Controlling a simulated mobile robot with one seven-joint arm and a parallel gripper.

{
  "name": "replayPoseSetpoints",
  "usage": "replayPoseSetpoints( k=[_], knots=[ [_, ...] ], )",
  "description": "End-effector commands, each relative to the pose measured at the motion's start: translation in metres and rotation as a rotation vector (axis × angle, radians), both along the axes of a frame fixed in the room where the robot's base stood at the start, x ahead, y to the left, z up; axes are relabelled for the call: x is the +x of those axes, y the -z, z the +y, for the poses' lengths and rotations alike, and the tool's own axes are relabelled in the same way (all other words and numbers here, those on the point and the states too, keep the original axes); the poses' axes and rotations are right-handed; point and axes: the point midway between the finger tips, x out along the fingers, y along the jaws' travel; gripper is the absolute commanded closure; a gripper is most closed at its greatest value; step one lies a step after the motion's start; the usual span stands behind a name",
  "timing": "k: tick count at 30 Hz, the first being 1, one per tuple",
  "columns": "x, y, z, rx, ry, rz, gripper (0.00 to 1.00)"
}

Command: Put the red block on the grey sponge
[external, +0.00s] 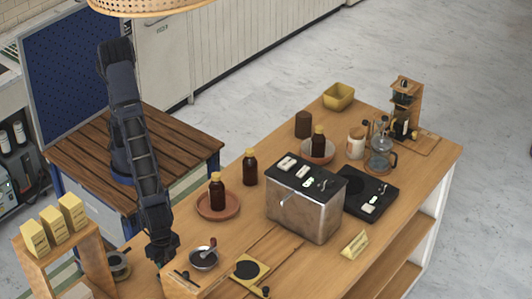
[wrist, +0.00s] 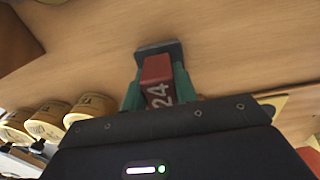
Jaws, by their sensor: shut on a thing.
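The red block (wrist: 157,72), with white digits on its face, is between the teal fingers of my gripper (wrist: 156,88) in the wrist view. My gripper is shut on it. A dark grey slab, which looks like the grey sponge (wrist: 160,46), lies on the wooden surface just beyond the block's far end. I cannot tell whether block and sponge touch. In the external view my gripper (external: 160,262) is low over the near left part of the cart. The block and the sponge cannot be made out there.
A metal bowl (external: 203,258) stands just right of my gripper, with a yellow board (external: 262,272) further right. A wooden stand with yellow boxes (external: 54,225) is at the left. Brown bottles (external: 250,167) and a metal machine (external: 303,212) stand further back.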

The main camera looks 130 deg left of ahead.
Motion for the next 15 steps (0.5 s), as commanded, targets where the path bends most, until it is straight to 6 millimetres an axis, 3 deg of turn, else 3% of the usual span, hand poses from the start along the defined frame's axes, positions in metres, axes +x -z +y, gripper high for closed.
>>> replayPoseSetpoints(
  k=[13, 14, 15],
  knots=[
    [0.0001, 0.0098, 0.0, 0.0, 0.001, -0.001, 0.94],
    [0.0001, 0.0101, 0.0, 0.0, 0.001, -0.001, 0.69],
    [0.0001, 0.0098, -0.0001, 0.0, 0.001, -0.001, 0.62]
  ],
)
